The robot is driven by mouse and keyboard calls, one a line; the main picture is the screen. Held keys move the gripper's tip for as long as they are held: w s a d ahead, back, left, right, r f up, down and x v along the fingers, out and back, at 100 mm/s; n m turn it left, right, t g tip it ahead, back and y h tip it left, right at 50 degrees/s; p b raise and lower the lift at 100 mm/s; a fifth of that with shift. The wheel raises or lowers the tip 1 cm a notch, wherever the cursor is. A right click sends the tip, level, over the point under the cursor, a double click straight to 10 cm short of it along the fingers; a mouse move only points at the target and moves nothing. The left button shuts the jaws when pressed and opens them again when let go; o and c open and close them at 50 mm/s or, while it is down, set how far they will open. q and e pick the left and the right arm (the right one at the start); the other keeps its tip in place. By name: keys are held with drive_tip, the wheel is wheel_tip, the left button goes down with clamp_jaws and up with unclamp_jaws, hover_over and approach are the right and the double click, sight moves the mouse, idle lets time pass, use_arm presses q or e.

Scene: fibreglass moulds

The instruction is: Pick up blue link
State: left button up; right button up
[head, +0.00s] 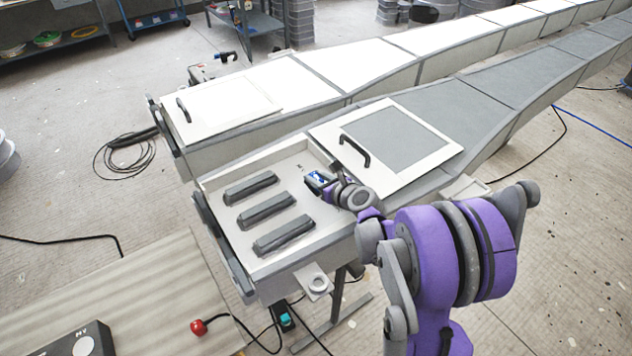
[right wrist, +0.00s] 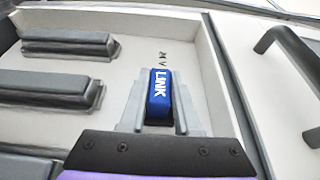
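The blue link (right wrist: 159,95) is a small blue block with white "LINK" lettering, seen in the right wrist view between the two grey fingers of my right gripper (right wrist: 160,100). The fingers lie close against both its sides, and the gripper looks shut on it. In the head view the blue link (head: 317,179) shows at the tip of my right gripper (head: 322,182), over the right part of the shallow tray (head: 282,258). I cannot tell whether the link touches the tray floor. My left gripper is not in view.
Three dark grey bars (head: 266,211) lie in the tray, left of the gripper. A panel with a black handle (head: 353,152) adjoins the tray at the back right. A second panel with a handle (head: 183,110) is further back. A red button (head: 198,327) stands at front left.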

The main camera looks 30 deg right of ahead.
clamp_jaws()
